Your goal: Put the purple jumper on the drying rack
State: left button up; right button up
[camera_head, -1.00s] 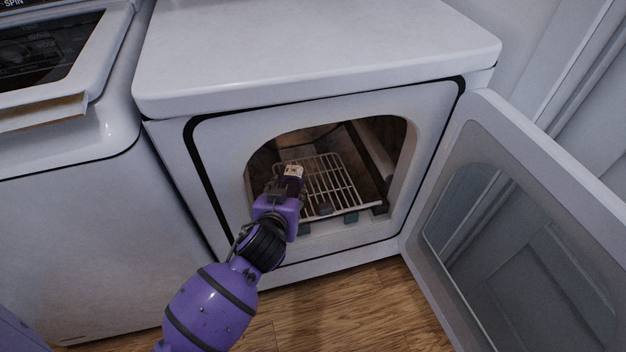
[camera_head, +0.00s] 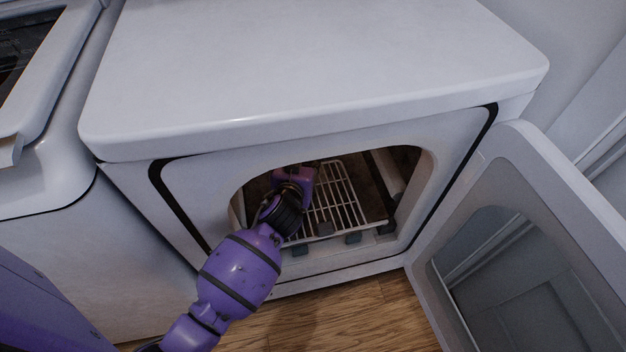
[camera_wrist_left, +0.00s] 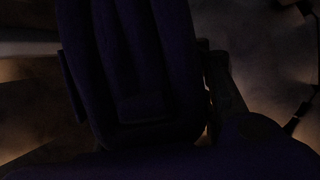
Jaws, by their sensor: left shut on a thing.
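The white drying rack (camera_head: 338,205) stands inside the open dryer drum and shows as a wire grid with grey feet at its front edge. My left gripper (camera_head: 300,172) reaches through the dryer opening, over the left part of the rack; its fingertips are mostly hidden by my wrist. In the left wrist view a dark purple, folded shape, apparently the purple jumper (camera_wrist_left: 140,60), fills the middle, close to the camera. My left gripper is shut on it. That view is too dark to tell whether the jumper touches the rack. My right gripper is not in view.
The dryer (camera_head: 300,70) has a rounded opening whose rim is close around my left arm. Its door (camera_head: 590,215) hangs open on the right. A washer (camera_head: 60,150) stands close on the left. The wood floor (camera_head: 340,315) in front is clear.

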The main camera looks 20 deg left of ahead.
pick_arm(q)
notch_tip(320, 180, down, 4)
jog(key=shift+s+f+b, duration=0.1)
jog(key=shift+s+b, duration=0.05)
jog(key=shift+b, duration=0.7)
notch_tip(320, 180, down, 5)
jog(key=shift+r+b, duration=0.15)
jog(key=shift+b, duration=0.9)
jog(key=shift+f, duration=0.4)
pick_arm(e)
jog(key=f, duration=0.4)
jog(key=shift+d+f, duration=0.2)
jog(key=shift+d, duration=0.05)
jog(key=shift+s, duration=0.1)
pick_arm(q)
jog(key=o, duration=1.6)
jog(key=shift+c, duration=0.2)
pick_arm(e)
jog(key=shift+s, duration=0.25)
pick_arm(q)
jog(key=shift+d, duration=0.1)
